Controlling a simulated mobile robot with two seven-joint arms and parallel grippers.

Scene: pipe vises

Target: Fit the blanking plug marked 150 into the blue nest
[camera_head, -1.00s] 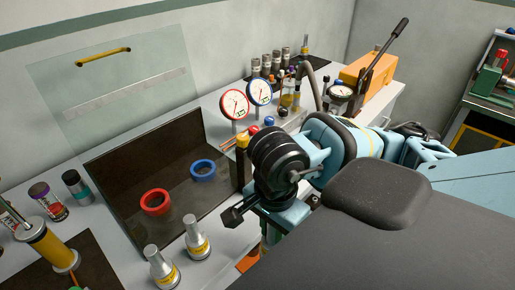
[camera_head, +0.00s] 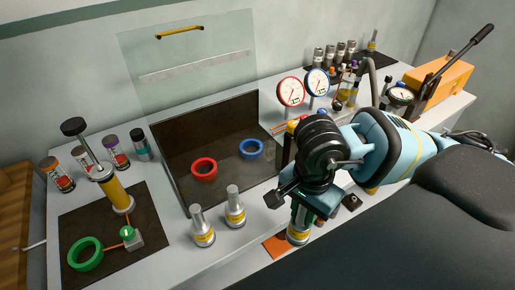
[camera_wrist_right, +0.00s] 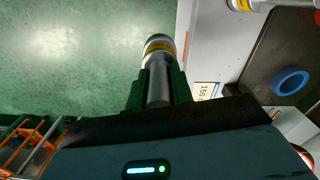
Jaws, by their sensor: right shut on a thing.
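My right gripper (camera_head: 301,220) is shut on a grey metal plug with a yellow band (camera_head: 298,238), held over the bench's front edge. In the right wrist view, green fingers (camera_wrist_right: 158,88) grip the plug (camera_wrist_right: 160,48); I cannot read its marking. A card reading 150 (camera_wrist_right: 204,90) lies on the bench near it. The blue nest (camera_head: 251,149) is an empty ring on the dark recessed floor, behind and left of the gripper; it also shows in the right wrist view (camera_wrist_right: 290,81). My left gripper is not in view.
A red ring (camera_head: 204,169) lies left of the blue one. Two similar plugs (camera_head: 202,228) (camera_head: 235,207) stand at the front edge. A clear panel (camera_head: 190,60) stands behind the dark tray (camera_head: 190,145). Two gauges (camera_head: 291,91) (camera_head: 317,82) stand right of it. A green ring (camera_head: 85,254) lies far left.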

